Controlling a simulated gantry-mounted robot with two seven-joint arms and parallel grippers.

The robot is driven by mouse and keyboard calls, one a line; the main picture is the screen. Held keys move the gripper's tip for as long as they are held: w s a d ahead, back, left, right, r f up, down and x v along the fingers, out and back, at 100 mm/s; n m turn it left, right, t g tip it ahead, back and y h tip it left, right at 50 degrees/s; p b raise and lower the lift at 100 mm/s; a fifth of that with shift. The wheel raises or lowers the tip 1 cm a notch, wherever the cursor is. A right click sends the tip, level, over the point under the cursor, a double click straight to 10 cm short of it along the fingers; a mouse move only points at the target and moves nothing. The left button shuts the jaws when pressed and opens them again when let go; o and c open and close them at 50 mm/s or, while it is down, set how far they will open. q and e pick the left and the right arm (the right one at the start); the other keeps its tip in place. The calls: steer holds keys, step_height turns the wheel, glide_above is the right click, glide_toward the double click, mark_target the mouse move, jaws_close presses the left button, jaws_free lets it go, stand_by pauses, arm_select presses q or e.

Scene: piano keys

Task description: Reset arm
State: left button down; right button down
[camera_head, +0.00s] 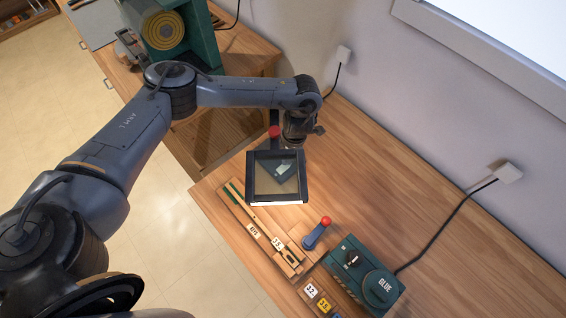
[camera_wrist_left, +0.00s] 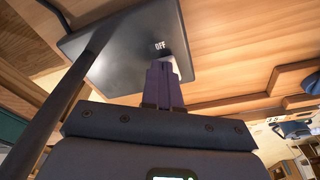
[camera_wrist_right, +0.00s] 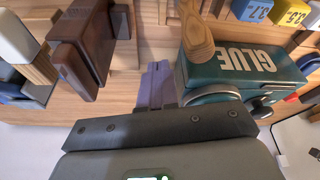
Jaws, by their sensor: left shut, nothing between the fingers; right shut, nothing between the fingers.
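My left arm reaches from the left over the bench in the head view. In the left wrist view my left gripper (camera_wrist_left: 163,70) is shut and empty. Its tips are at or very near a pale switch by the "OFF" mark on a dark plate (camera_wrist_left: 120,62); contact is unclear. My right gripper (camera_wrist_right: 158,75) is shut and empty in the right wrist view, between a brown block (camera_wrist_right: 82,48) and the green glue machine (camera_wrist_right: 240,70). The right gripper does not show in the head view.
A long wooden key piece (camera_head: 262,228) lies in front of the lamp. A blue red-topped tool (camera_head: 317,233) stands beside it. The green glue machine also shows in the head view (camera_head: 362,275), near numbered blocks (camera_head: 311,290). The bench's right side (camera_head: 440,210) is mostly clear.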

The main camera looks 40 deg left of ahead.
arm_select(q)
steer(key=shift+s+a+r+p, duration=0.2)
steer(key=shift+s+p, duration=0.1)
steer(key=shift+s, duration=0.15)
steer(key=shift+d+r+p, duration=0.2)
steer(key=shift+r+p, duration=0.6)
steer(key=shift+w+d+r+p, duration=0.1)
steer(key=shift+w+r+p, duration=0.05)
steer(key=shift+r+p, duration=0.35)
steer(key=shift+d, duration=0.1)
